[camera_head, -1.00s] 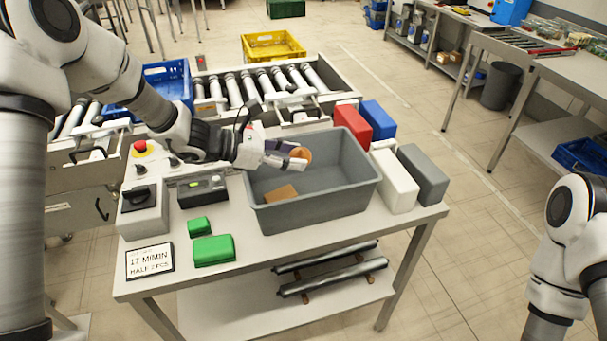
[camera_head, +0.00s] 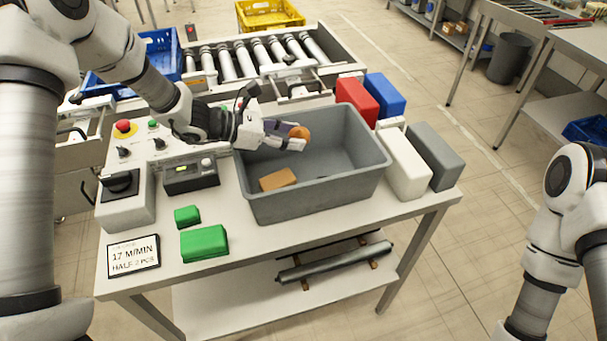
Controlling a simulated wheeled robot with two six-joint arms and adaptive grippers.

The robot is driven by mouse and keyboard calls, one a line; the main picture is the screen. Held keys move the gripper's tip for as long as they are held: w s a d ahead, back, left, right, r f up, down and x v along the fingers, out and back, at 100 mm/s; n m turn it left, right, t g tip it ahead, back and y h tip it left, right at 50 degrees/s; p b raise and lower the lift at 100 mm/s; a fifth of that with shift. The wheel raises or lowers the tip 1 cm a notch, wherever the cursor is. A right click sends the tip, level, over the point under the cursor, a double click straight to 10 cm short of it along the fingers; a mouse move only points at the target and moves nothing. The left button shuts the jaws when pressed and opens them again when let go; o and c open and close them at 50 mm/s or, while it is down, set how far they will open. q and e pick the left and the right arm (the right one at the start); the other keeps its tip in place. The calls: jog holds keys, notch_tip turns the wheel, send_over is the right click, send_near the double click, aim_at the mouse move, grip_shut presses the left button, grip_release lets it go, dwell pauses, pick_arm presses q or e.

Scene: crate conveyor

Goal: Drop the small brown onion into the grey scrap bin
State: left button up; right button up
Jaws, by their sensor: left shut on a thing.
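The small brown onion (camera_head: 299,133) is orange-brown and round and sits at the fingertips of my left gripper (camera_head: 288,138). That gripper is shut on it, with the fingers pointing right. The grey scrap bin (camera_head: 325,199) is an open rectangular tub on the white table. The gripper and onion appear above the bin's opening, towards its back left; their exact height is hard to tell. A small brown block (camera_head: 278,180) lies on the bin floor at the left. My right arm shows at the right edge, but its gripper is out of view.
Red (camera_head: 357,100), blue (camera_head: 384,96), white (camera_head: 407,165) and grey (camera_head: 437,157) blocks stand right of the bin. Green blocks (camera_head: 205,243) and a control box (camera_head: 190,176) are on its left. A roller conveyor (camera_head: 262,55) runs behind.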

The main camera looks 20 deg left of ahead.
pick_arm(q)
jog(key=shift+s+r, duration=0.1)
jog(key=shift+r, duration=0.05)
jog(key=o, duration=1.2)
jog(key=shift+s+r, duration=0.15)
jog(key=shift+s, duration=0.05)
jog(key=shift+w, duration=0.15)
jog(key=v, duration=1.1)
jog(key=shift+s+a, duration=0.2)
jog(key=shift+a, duration=0.15)
jog(key=shift+a, duration=0.1)
